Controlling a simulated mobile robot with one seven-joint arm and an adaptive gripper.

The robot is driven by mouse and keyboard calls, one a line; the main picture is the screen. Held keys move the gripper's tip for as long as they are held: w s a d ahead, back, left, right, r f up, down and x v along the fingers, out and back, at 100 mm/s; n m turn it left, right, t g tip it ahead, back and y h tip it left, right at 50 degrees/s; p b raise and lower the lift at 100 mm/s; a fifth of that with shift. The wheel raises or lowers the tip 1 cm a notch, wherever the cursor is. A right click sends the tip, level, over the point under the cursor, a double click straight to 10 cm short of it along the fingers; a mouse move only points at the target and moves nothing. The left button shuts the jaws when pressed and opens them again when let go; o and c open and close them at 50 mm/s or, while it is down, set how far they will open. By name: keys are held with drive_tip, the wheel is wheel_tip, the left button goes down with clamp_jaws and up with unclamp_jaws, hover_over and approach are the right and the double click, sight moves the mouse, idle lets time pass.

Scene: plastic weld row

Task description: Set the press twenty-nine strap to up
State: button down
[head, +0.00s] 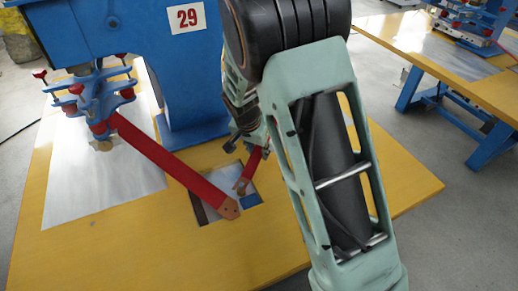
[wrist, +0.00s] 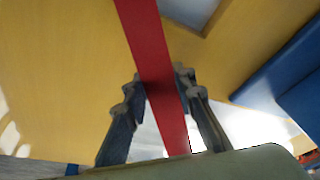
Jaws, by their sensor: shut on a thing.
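The blue press (head: 185,75) bears a white plate with the number 29 (head: 187,18). A long red strap (head: 165,160) slants from the press's red-knobbed fixture to a brown end (head: 229,208) over the table opening. A shorter red length (head: 252,166) with a brown end (head: 241,187) shows beside my gripper (head: 247,140), which is partly hidden by my arm. In the wrist view, my gripper (wrist: 160,88) is shut on a red strap (wrist: 148,40), with one finger on each side of it. The head view does not clearly show the grip point.
The yellow table (head: 90,255) has a grey metal sheet (head: 105,185) and a rectangular opening (head: 215,214). A blue press part (wrist: 285,75) stands close on the right in the wrist view. Another yellow table (head: 440,45) with blue legs stands at the upper right. The table's front left is clear.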

drive_tip(key=shift+s+a+r+g+y+p, duration=0.1)
drive_tip(key=shift+s+r+g+y+p, duration=0.3)
drive_tip(key=shift+r+p, duration=0.85)
drive_tip(key=shift+w+a+r+g+y+p, duration=0.15)
drive_tip(key=shift+r+g+p, duration=0.45)
drive_tip(key=shift+r+p, duration=0.65)
drive_tip(key=shift+s+r+g+y+p, duration=0.3)
drive_tip(key=shift+r+g+p, duration=0.2)
drive_tip(key=shift+r+p, duration=0.75)
drive_tip(key=c, duration=1.6)
unclamp_jaws()
wheel_tip(320, 180, up, 12)
drive_tip(key=shift+s+a, duration=0.1)
drive_tip(key=shift+s, duration=0.05)
